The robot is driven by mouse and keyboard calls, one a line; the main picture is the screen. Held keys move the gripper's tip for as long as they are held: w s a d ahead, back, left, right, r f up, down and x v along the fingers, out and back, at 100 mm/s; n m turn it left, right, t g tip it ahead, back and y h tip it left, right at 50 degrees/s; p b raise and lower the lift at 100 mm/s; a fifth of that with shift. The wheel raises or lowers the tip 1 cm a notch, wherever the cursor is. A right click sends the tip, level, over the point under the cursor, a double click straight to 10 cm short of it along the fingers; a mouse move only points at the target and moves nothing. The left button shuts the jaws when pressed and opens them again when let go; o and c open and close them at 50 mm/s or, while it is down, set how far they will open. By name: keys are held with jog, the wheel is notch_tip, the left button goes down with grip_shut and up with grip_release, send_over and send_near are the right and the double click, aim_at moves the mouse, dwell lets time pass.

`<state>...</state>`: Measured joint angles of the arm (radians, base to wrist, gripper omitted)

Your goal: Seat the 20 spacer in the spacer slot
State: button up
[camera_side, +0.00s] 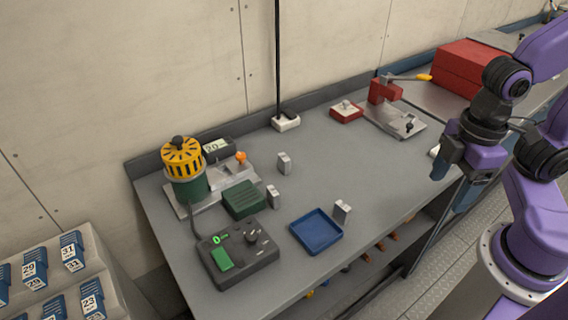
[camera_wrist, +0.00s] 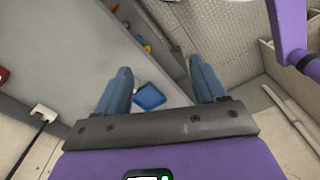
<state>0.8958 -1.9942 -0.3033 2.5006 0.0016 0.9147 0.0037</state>
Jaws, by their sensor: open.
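Three small grey blocks that look like spacers stand on the grey bench in the side view: one at the back (camera_side: 284,163), one beside the green block (camera_side: 273,196), and one right of the blue tray (camera_side: 341,211). Their markings are too small to read, so I cannot tell which is the 20. A metal fixture (camera_side: 235,172) with an orange knob stands at the bench's left; I cannot make out the spacer slot. My gripper (camera_side: 450,193) is open and empty above the bench's right front edge. Its fingers also show apart in the wrist view (camera_wrist: 160,65).
The blue tray (camera_side: 317,231) also shows in the wrist view (camera_wrist: 149,97). A yellow-topped green device (camera_side: 187,185), a dark control box (camera_side: 237,253) and a green block (camera_side: 241,200) crowd the left. A red clamp (camera_side: 384,90) stands behind. The bench's middle is clear.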

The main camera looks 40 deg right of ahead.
jog(key=w+a+r+m+h, duration=0.1)
jog(key=w+a+r+m, duration=0.1)
jog(key=w+a+m, duration=0.65)
jog(key=w+a+r+m+h, duration=0.15)
jog(key=w+a+m, duration=0.35)
jog(key=w, duration=0.6)
jog(key=w+a+m, duration=0.3)
jog(key=w+m, duration=0.5)
jog(key=w, duration=0.1)
jog(key=m+h, duration=0.3)
jog(key=m, duration=0.7)
send_over(284, 157)
jog(key=a, duration=0.3)
notch_tip(284, 157, down, 13)
jog(key=shift+g+y, duration=0.25)
jog(key=shift+g, duration=0.05)
jog(key=shift+w+x, duration=0.2)
jog(key=shift+x, duration=2.9)
jog(key=shift+r, duration=0.1)
jog(key=c, duration=1.2)
